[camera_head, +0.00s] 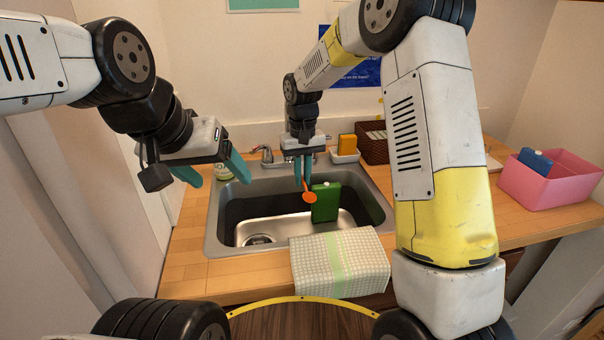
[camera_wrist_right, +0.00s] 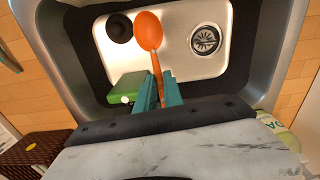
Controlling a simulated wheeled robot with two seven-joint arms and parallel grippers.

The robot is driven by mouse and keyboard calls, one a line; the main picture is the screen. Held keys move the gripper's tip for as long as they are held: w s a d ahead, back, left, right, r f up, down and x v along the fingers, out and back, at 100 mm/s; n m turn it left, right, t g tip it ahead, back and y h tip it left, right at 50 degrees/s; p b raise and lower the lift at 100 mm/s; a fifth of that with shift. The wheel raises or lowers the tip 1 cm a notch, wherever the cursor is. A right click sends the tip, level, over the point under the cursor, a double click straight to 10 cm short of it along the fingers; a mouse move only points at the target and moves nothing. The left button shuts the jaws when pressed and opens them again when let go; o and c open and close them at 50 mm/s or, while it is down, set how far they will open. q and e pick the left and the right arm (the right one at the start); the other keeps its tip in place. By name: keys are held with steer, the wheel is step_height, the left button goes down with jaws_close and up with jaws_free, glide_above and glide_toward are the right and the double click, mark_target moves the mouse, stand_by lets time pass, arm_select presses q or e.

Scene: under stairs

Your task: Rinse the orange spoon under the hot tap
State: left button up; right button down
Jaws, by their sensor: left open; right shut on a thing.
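The orange spoon (camera_head: 309,197) hangs bowl-down over the sink (camera_head: 215,225). My right gripper (camera_head: 303,165) is shut on its handle; the spoon also shows between the fingers in the right wrist view (camera_wrist_right: 149,32). The tap (camera_head: 266,155) is at the sink's back edge; my right gripper hides part of it, including the spout. I see no running water, and cannot tell which side is hot. My left gripper (camera_head: 212,172) is open and empty above the sink's left back corner.
A green carton (camera_head: 325,203) stands in the sink near the spoon. A dark round thing (camera_wrist_right: 119,28) lies on the sink floor. A checked cloth (camera_head: 340,262) drapes over the front edge. A bottle (camera_head: 222,173) is behind my left gripper. A pink bin (camera_head: 550,185) stands right.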

steer(key=shift+w+d, duration=0.15)
steer(key=shift+d, duration=0.35)
steer(key=shift+a, duration=0.2)
steer(key=shift+a, duration=0.4)
steer(key=shift+d, duration=0.15)
steer(key=shift+d, duration=0.45)
steer(key=shift+a, duration=0.15)
steer(key=shift+a, duration=0.45)
steer(key=shift+s, duration=0.25)
